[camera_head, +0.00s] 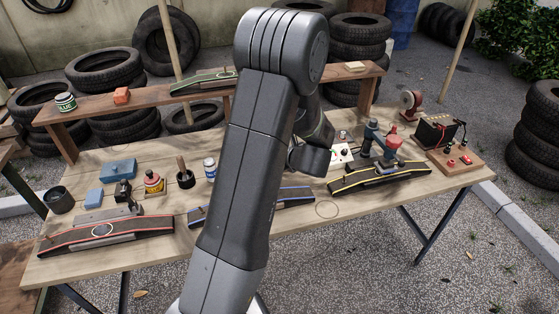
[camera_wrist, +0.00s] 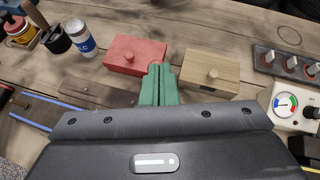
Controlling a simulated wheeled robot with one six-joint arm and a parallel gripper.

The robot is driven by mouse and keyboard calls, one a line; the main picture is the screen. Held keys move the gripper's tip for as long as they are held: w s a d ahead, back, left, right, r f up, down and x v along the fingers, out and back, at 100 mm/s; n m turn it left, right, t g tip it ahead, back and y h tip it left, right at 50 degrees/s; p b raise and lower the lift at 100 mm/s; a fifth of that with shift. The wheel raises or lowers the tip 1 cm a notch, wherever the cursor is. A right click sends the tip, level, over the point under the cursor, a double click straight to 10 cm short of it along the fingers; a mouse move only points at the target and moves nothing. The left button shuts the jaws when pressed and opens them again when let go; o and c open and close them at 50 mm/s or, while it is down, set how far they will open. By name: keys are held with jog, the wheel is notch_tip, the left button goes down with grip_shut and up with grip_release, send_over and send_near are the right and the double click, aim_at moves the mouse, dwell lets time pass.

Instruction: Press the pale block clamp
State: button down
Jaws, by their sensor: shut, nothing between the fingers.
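A pale wooden block (camera_wrist: 208,76) with a small round knob on top lies on the plank table in the wrist view, just right of my fingertips. A red block (camera_wrist: 136,55) with a similar knob lies to the left. My gripper (camera_wrist: 159,70) has green fingers, shut together and empty, pointing at the gap between the two blocks. The fingers overlap the red block's right end in the picture; I cannot tell whether they touch either block. In the head view my arm hides both blocks and the fingers.
A white box with a dial (camera_wrist: 291,106) stands right of the pale block, with a dark strip of knobs (camera_wrist: 286,64) behind it. A blue-and-white can (camera_wrist: 86,38) and a dark cup (camera_wrist: 55,38) stand left. A blue-edged ramp (camera_head: 295,197) lies along the table front.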

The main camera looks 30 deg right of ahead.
jog(key=shift+w, duration=0.3)
dwell(0.4)
jog(key=shift+r, duration=0.15)
